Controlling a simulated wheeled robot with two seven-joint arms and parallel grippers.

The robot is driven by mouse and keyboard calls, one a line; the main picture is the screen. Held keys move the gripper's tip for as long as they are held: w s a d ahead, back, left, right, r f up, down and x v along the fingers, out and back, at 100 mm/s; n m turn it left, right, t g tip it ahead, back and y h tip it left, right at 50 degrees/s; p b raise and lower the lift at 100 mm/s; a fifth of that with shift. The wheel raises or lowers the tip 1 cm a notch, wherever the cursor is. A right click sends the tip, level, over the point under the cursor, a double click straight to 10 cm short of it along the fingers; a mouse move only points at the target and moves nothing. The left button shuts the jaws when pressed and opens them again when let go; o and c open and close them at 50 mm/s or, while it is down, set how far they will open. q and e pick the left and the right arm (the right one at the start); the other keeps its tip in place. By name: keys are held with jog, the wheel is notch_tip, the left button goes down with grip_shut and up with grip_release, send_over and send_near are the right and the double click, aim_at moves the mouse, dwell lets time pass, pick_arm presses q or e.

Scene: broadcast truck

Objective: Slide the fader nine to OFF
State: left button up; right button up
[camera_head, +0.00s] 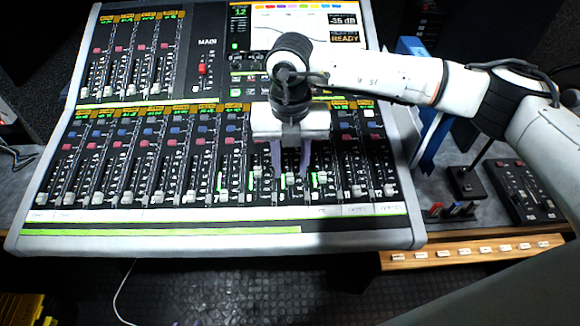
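The mixing console (214,225) fills the middle of the head view, with a long lower row of faders and a shorter upper bank. My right gripper (290,172) points down over the right half of the lower row. Its two fingers are apart, with nothing visible held between them. A white fader cap (289,181) shows just below the fingertips; I cannot tell whether they touch it. The gripper body hides the upper parts of several channel strips. My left gripper is out of view.
A screen (345,22) is at the console's top, beside a main fader (203,69). Right of the console are a blue panel (432,140), a small black box (467,183) and a dark control unit (522,190). A wooden strip (475,250) edges the desk.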

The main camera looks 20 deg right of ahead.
jog(key=shift+f, duration=1)
jog(key=shift+c, duration=0.4)
grip_shut()
